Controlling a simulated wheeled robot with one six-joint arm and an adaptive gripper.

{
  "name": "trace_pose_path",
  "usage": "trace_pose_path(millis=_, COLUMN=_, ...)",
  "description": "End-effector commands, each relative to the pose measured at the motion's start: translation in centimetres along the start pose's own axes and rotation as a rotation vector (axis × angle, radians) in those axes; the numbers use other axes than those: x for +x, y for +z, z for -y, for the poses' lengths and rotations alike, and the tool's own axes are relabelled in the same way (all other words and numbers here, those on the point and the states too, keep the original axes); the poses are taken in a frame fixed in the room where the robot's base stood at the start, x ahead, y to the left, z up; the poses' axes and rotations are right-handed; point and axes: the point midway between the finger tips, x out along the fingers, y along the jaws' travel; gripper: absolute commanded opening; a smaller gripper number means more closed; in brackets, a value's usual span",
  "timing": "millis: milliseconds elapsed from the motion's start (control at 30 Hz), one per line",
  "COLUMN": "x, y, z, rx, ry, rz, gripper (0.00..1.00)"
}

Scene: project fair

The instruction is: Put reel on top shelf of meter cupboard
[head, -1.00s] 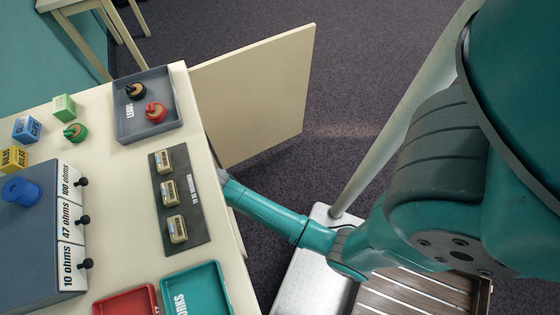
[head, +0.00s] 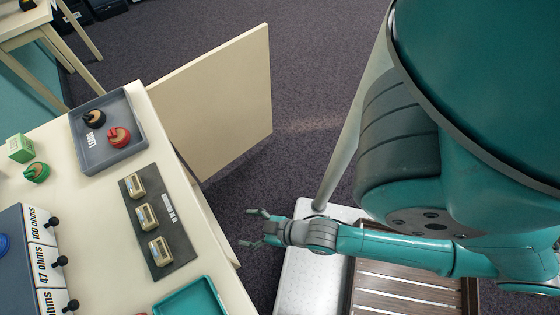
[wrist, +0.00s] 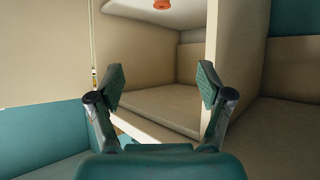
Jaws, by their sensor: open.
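In the wrist view my gripper (wrist: 162,82) is open and empty, with nothing between the fingers. Ahead of it is the cupboard's interior, with a lower compartment (wrist: 165,105) and an upper shelf (wrist: 184,24). A small orange-red round object (wrist: 162,5), probably the reel, sits on the upper shelf, cut off by the picture's top edge. It is apart from the fingers. In the head view the cupboard's pale door (head: 215,100) stands open.
On the cupboard top, a grey tray (head: 83,140) holds a black reel (head: 94,118) and a red reel (head: 118,137). A green reel (head: 36,172) stands left of it. A dark panel with several small meters (head: 160,250) lies nearer. Floor beyond the door is clear.

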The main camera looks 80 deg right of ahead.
Motion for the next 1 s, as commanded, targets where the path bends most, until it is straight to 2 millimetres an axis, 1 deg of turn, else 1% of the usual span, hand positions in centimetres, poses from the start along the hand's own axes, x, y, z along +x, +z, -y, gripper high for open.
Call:
trace_pose_path(millis=33, x=-2.1, y=-0.5, z=0.0, rx=0.004, ry=0.002, rz=-0.021, gripper=0.79)
trace_pose_path(millis=167, x=-6.8, y=-2.6, z=-0.1, rx=0.014, ry=0.006, rz=-0.095, gripper=0.79)
trace_pose_path(millis=200, x=-8.2, y=-3.4, z=-0.1, rx=0.019, ry=0.006, rz=-0.117, gripper=0.79)
trace_pose_path(millis=300, x=-11.4, y=-5.5, z=-0.2, rx=0.027, ry=0.006, rz=-0.172, gripper=0.79)
trace_pose_path(millis=433, x=-14.6, y=-7.9, z=-0.3, rx=0.035, ry=0.003, rz=-0.228, gripper=0.79)
trace_pose_path(millis=500, x=-15.7, y=-8.7, z=-0.3, rx=0.038, ry=0.001, rz=-0.249, gripper=0.79)
trace_pose_path(millis=633, x=-16.8, y=-9.7, z=-0.3, rx=0.041, ry=-0.001, rz=-0.27, gripper=0.79)
trace_pose_path(millis=1000, x=-16.9, y=-9.8, z=-0.3, rx=0.042, ry=-0.001, rz=-0.273, gripper=0.79)
